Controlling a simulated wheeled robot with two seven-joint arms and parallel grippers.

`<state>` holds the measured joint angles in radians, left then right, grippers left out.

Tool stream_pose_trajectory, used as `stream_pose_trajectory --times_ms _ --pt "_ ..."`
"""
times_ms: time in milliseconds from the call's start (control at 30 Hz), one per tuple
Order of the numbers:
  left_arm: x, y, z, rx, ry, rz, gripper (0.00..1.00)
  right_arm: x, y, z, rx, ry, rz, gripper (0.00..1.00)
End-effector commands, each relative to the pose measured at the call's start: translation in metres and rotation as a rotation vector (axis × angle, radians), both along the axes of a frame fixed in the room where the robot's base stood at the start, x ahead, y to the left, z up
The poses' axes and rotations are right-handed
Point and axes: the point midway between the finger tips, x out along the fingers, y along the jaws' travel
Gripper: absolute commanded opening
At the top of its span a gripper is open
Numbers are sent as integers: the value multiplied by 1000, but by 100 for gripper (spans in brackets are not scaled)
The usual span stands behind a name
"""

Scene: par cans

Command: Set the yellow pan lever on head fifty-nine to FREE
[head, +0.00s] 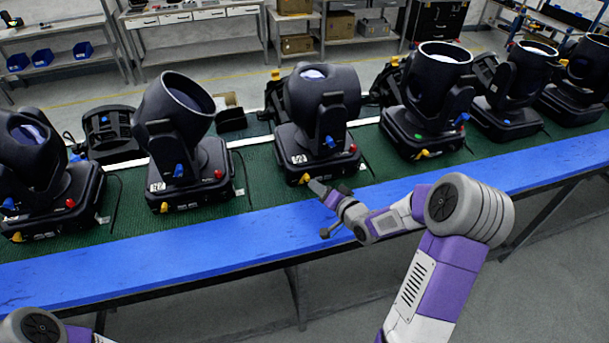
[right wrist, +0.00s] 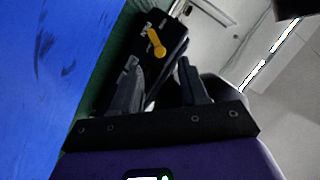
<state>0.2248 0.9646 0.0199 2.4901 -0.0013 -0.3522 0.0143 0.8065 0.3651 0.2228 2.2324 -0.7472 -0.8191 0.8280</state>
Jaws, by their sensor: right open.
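The middle moving head (head: 322,104) stands on the green mat, with a small white number label (head: 299,159) on its base that is too small to read surely. Its yellow pan lever (head: 304,179) is low on the front of the base; a yellow lever also shows in the right wrist view (right wrist: 157,44), on a dark panel with small white marks. My right gripper (head: 320,188) is at the front of this base, just right of the lever. In the wrist view its fingers (right wrist: 160,75) are apart and empty, with the lever beyond their tips. My left gripper is out of view.
Several similar heads stand in a row, including one to the left (head: 178,110) and one to the right (head: 432,95), with blue, red and yellow levers. A bare blue strip (head: 150,255) runs along the bench's front edge.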

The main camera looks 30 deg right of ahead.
Motion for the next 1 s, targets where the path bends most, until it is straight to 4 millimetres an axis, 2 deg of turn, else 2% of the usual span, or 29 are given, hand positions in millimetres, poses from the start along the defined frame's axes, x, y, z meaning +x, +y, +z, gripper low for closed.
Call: stream_pose_trajectory --times_ms 200,333,500,733,767,1000 --pt "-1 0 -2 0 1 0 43 35 3 -11 1 1 2 44" --pt "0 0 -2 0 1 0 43 51 4 -14 1 -1 0 44" --pt "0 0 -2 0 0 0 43 60 4 -17 0 1 -1 44" --pt "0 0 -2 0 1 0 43 61 4 -17 0 1 -1 44" --pt "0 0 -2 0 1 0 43 61 4 -17 0 1 -1 42" --pt "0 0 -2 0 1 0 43 61 4 -17 1 2 -1 6"
